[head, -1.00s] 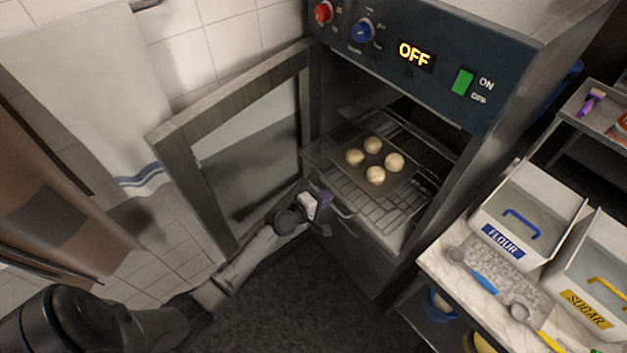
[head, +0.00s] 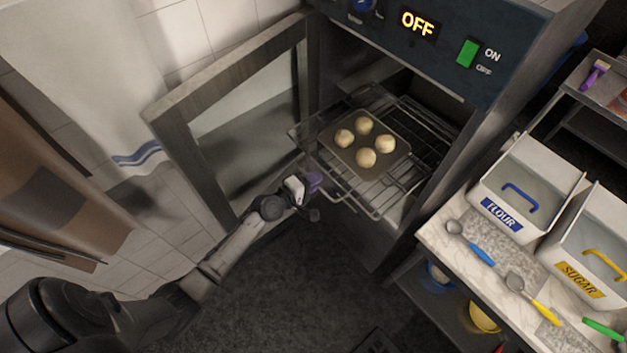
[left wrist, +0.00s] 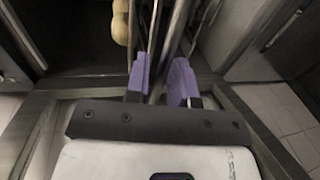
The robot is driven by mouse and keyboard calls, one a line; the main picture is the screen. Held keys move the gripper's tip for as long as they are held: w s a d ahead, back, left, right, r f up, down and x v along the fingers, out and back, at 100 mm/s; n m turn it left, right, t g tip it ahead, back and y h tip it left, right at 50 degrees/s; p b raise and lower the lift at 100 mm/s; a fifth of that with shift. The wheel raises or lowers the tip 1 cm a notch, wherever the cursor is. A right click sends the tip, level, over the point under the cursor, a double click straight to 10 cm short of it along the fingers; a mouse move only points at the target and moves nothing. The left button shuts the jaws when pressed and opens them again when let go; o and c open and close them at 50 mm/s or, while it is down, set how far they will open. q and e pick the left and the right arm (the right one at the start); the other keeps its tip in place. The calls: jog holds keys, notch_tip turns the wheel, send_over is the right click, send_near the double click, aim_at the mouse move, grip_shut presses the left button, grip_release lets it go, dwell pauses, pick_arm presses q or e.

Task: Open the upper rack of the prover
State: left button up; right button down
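The prover (head: 440,60) stands with its door (head: 170,105) swung open to the left. Its upper rack (head: 352,198), a wire shelf, is slid partly out of the cavity. A baking tray (head: 365,141) with several pale dough balls lies on the rack. My left gripper (head: 314,180), with purple fingertips, is at the rack's front left edge. In the left wrist view, the fingers (left wrist: 160,82) close around thin metal bars of the rack. My right gripper is in neither view.
A marble-topped counter (head: 450,240) with flour (head: 500,213) and sugar (head: 580,280) bins and scoops stands right of the prover. A towel (head: 70,80) hangs on the tiled wall at left. The dark floor in front of the prover is clear.

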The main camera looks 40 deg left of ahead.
pick_arm(q)
jog(key=shift+o, duration=0.8)
jog(key=b+v, duration=0.1)
jog(key=v, duration=1.2)
jog(key=shift+s+r, duration=0.15)
jog(key=shift+s, duration=0.25)
